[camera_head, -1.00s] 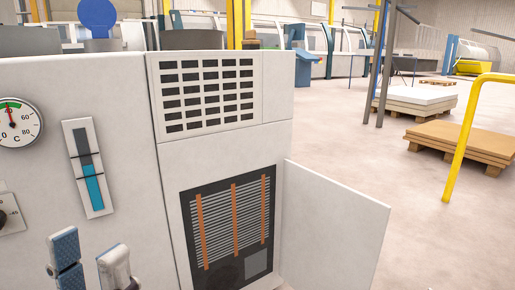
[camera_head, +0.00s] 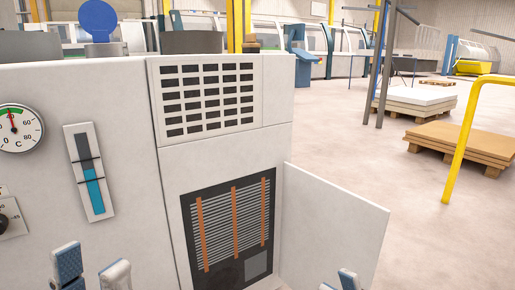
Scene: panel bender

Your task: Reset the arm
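My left gripper (camera_head: 91,269) is at the bottom left, in front of the white cabinet front. Its two fingers stand apart with nothing between them; one shows a blue textured pad. My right gripper (camera_head: 338,283) shows only its fingertips at the bottom edge, in front of the cabinet's open door. The tips are a little apart, and no object shows between them. The arms behind both grippers are out of view.
The white cabinet (camera_head: 120,120) fills the left, with a round gauge (camera_head: 17,128), a blue level indicator (camera_head: 90,172) and a finned opening (camera_head: 218,225). Its door (camera_head: 332,220) stands open to the right. A yellow rail (camera_head: 461,140) and stacked pallets (camera_head: 455,145) stand farther right; floor between is clear.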

